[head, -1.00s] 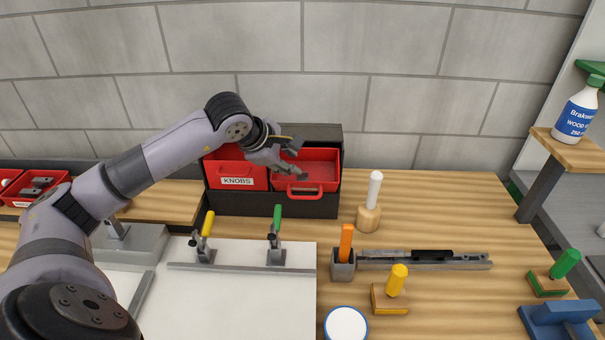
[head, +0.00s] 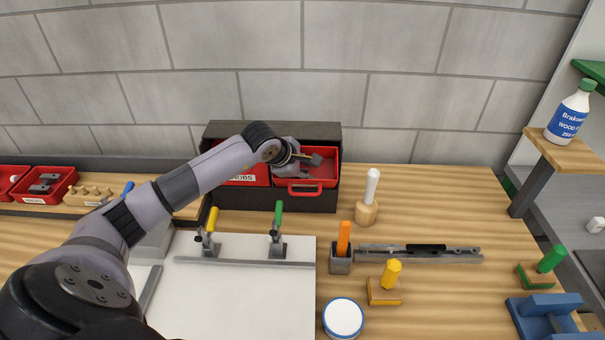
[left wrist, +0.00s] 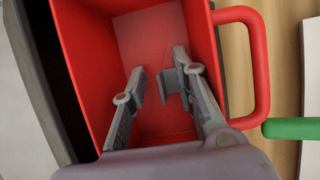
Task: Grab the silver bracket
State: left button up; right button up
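My left gripper (head: 312,160) is at the right-hand red bin of the dark organizer on the bench. In the left wrist view its two fingers (left wrist: 163,90) are spread apart and reach down into the bin. A small grey bracket (left wrist: 170,82) shows between them, close to the right finger and apart from the left one. I cannot tell whether it touches the right finger. In the head view the gripper hides most of the bin's inside. The red bin (head: 323,182) has a red front handle, also seen in the left wrist view (left wrist: 262,65). My right gripper is not in view.
The KNOBS bin (head: 245,181) is left of this bin in the dark organizer (head: 225,199). A green-handled clamp (head: 278,235) and a yellow-handled clamp (head: 209,238) stand in front. A white-handled tool (head: 369,197) stands right of the organizer.

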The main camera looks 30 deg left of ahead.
pick_arm(q)
grip_shut()
jog(key=shift+r, duration=0.1)
dwell(0.5)
